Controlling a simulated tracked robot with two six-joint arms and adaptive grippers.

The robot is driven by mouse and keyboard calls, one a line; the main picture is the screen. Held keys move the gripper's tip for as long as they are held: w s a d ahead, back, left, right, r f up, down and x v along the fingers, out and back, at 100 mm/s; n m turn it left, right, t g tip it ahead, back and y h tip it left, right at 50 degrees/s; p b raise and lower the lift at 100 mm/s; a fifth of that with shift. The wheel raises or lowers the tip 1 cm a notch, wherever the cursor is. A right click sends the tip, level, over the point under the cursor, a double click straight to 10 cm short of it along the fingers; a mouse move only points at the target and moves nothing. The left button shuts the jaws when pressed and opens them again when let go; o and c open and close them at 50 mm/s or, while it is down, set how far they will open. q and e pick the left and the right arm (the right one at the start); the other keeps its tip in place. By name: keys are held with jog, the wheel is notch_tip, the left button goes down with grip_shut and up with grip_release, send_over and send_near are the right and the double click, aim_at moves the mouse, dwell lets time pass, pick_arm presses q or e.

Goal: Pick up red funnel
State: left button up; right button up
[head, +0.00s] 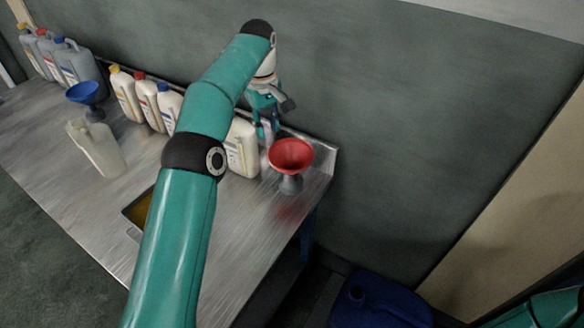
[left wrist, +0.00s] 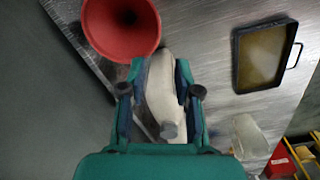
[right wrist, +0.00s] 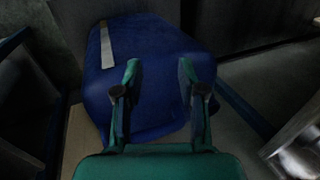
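The red funnel (head: 291,157) sits upright on a dark grey base near the right end of the metal table. It also shows in the left wrist view (left wrist: 120,28), at the top left, beyond the fingertips and to one side. My left gripper (head: 266,128) points down just left of the funnel, apart from it in the head view. In the left wrist view its fingers (left wrist: 156,78) are spread, with a pale bottle (left wrist: 163,95) seen between them; I cannot tell any contact. My right gripper (right wrist: 160,75) is open and empty over a blue container (right wrist: 150,45).
Pale bottles (head: 123,95) and grey jugs (head: 80,68) line the wall. A blue funnel (head: 84,94) and a clear jug (head: 95,148) stand left. A tray (left wrist: 264,58) of yellowish liquid lies on the table, partly hidden by my arm in the head view.

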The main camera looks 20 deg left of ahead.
pick_arm(q)
jog(key=shift+w+d+f, duration=0.15)
jog(key=shift+f, duration=3.05)
jog(key=shift+w+d+f, duration=0.1)
jog(key=shift+f, duration=3.05)
grip_shut()
